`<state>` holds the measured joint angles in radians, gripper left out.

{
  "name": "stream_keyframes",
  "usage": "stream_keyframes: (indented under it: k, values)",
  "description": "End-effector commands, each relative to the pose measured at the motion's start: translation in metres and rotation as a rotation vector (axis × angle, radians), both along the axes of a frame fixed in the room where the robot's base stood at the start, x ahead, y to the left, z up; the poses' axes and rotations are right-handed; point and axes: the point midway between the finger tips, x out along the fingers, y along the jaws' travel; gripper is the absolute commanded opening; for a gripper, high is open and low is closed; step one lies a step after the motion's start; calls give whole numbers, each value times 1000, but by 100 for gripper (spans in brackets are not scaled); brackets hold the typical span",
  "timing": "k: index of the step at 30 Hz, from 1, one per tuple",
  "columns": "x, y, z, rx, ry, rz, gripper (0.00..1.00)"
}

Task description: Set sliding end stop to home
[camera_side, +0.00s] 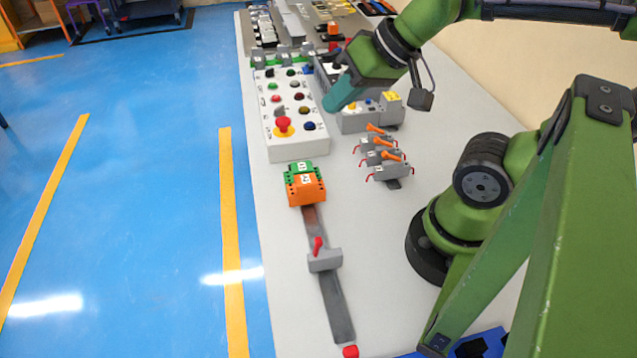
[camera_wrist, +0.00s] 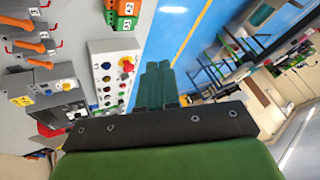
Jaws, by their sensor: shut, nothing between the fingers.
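The sliding end stop (camera_side: 325,260) is a grey block with a red lever (camera_side: 318,245). It sits around the middle of a long dark rail (camera_side: 336,305) on the white table. An orange and green block (camera_side: 305,187) stands at the rail's far end, and a red piece (camera_side: 350,351) is at its near end. My gripper (camera_side: 335,103) is beside the push-button box, well away from the end stop. In the wrist view its teal fingers (camera_wrist: 158,75) are together and empty. The end stop does not show in the wrist view.
A white push-button box (camera_side: 290,118) with a red emergency button stands beyond the rail. Grey clamps with orange handles (camera_side: 383,160) stand right of it, near a grey device with a yellow part (camera_side: 390,99). The table around the end stop is clear.

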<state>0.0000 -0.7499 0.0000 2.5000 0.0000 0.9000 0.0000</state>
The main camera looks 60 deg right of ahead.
Motion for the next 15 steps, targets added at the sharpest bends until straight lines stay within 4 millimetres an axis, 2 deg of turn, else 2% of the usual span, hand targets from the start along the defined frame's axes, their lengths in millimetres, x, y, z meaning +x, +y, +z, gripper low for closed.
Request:
stream_keyframes:
  k: [1,7,11,15]
  values:
    - [0,1,0,-1,1,4,11]
    - [9,15,-22,6,124,55,41]
    - [13,34,-46,53,342,48,61]
    - [10,55,-69,101,610,-30,83]
